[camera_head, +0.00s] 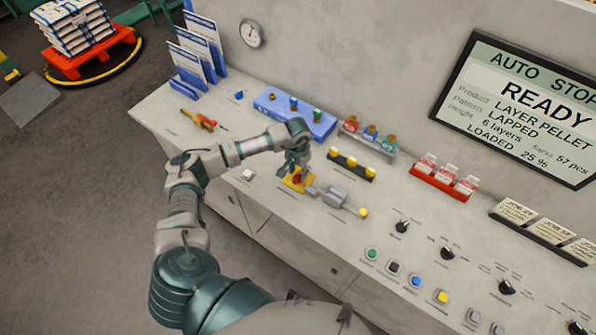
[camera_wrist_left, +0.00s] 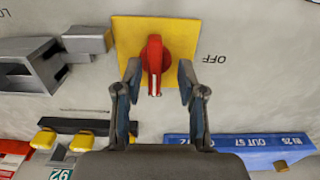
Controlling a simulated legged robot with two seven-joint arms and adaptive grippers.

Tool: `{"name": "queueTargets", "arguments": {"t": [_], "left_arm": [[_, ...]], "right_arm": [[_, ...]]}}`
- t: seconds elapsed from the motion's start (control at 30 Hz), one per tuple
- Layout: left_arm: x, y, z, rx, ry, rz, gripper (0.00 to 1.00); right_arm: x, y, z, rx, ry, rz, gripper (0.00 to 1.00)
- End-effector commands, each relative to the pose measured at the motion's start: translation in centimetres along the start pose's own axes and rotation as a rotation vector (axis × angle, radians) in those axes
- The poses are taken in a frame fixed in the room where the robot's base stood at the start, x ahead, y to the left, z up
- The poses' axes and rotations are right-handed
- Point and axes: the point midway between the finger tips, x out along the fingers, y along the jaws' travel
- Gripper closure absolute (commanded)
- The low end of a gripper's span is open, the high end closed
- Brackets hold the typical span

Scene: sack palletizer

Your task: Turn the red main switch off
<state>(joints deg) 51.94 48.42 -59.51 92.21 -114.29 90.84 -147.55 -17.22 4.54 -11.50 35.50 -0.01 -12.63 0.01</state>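The red main switch (camera_head: 297,180) sits on a yellow plate (camera_head: 306,186) on the console top. In the left wrist view, the red handle (camera_wrist_left: 154,62) stands on the yellow plate (camera_wrist_left: 185,38), and its white-marked end points toward the bottom of the picture. An upside-down OFF label (camera_wrist_left: 213,59) lies to the right of the plate. My left gripper (camera_head: 295,170) is just over the switch. In the wrist view, its fingers (camera_wrist_left: 160,82) stand apart, one on each side of the handle, with gaps visible. The right gripper is not in view.
A grey device with a yellow knob (camera_head: 362,212) lies right beside the switch. A black strip with yellow pieces (camera_head: 352,165) and a blue rack (camera_head: 296,117) are behind. Dials and push buttons (camera_head: 415,281) are to the right. The wall screen (camera_head: 525,100) reads READY.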

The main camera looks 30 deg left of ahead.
Motion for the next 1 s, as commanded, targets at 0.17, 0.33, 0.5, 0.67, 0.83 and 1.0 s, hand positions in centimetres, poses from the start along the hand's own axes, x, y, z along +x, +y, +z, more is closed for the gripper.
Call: {"name": "queueTargets", "arguments": {"t": [0.17, 0.33, 0.5, 0.67, 0.83, 1.0], "left_arm": [[0.84, 0.24, -0.02, 0.002, 0.001, -0.001, 0.6], [0.89, 0.25, -0.02, 0.001, 0.001, -0.002, 0.6], [0.93, 0.06, 0.0, 0.001, 0.001, 0.0, 0.88], [0.94, 0.08, 0.01, 0.002, 0.001, 0.001, 1.0], [1.0, 0.05, 0.02, -0.005, 0.0, 0.0, 1.0], [1.14, -0.03, 0.04, -0.046, -0.001, -0.002, 1.0]], "right_arm": [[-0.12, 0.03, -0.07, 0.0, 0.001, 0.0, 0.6], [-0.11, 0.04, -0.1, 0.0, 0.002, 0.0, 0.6], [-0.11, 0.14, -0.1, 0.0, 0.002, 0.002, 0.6], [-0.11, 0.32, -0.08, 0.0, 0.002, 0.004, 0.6], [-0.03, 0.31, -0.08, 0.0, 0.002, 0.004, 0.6], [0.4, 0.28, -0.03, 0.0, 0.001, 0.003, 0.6]]}}
